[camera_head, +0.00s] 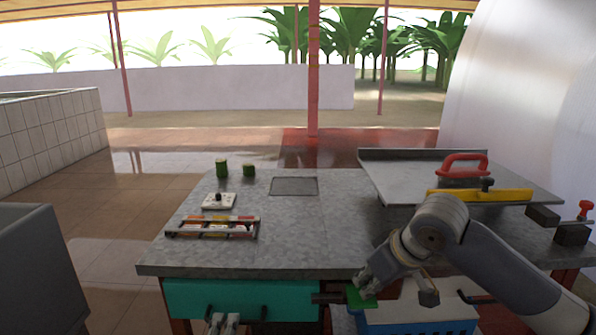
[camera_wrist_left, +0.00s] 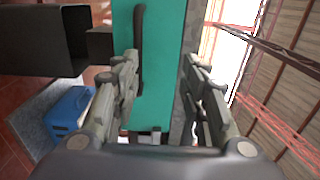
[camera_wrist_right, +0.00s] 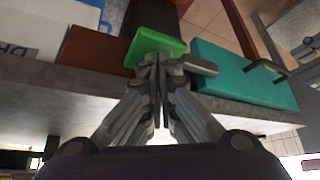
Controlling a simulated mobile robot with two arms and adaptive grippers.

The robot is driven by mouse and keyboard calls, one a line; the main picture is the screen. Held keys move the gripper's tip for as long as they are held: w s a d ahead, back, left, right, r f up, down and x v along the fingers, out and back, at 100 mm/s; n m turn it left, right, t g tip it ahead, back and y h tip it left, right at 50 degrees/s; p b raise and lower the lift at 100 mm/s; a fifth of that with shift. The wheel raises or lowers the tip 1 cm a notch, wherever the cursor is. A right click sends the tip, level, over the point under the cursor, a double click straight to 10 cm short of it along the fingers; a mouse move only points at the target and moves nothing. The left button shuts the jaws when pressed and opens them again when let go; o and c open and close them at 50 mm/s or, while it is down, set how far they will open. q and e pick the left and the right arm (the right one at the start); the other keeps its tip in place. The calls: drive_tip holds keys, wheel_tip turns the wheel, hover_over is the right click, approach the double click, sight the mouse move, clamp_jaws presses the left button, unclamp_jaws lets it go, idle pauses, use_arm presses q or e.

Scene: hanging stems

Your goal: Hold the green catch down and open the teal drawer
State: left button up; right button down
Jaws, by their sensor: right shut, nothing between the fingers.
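The teal drawer (camera_head: 240,297) is under the worktop's front edge at left. Its dark handle (camera_wrist_left: 140,50) stands out from the teal front, which shows between the fingers in the left wrist view. My left gripper (camera_wrist_left: 158,75) is open and empty, facing the drawer front; its fingertips show at the bottom of the head view (camera_head: 222,322). The green catch (camera_wrist_right: 157,46) is beside the drawer, below the worktop edge. My right gripper (camera_wrist_right: 156,62) is shut and empty, fingertips at the catch, seemingly touching it. Its fingers partly hide the catch in the head view (camera_head: 358,297).
The grey worktop (camera_head: 300,240) holds a small rack (camera_head: 213,227), a white block (camera_head: 219,201) and two green pieces. A tray with a red-handled tool (camera_head: 463,166) is at right. A blue and white box (camera_head: 420,318) sits below the right arm.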

drive_tip(key=shift+r, duration=2.65)
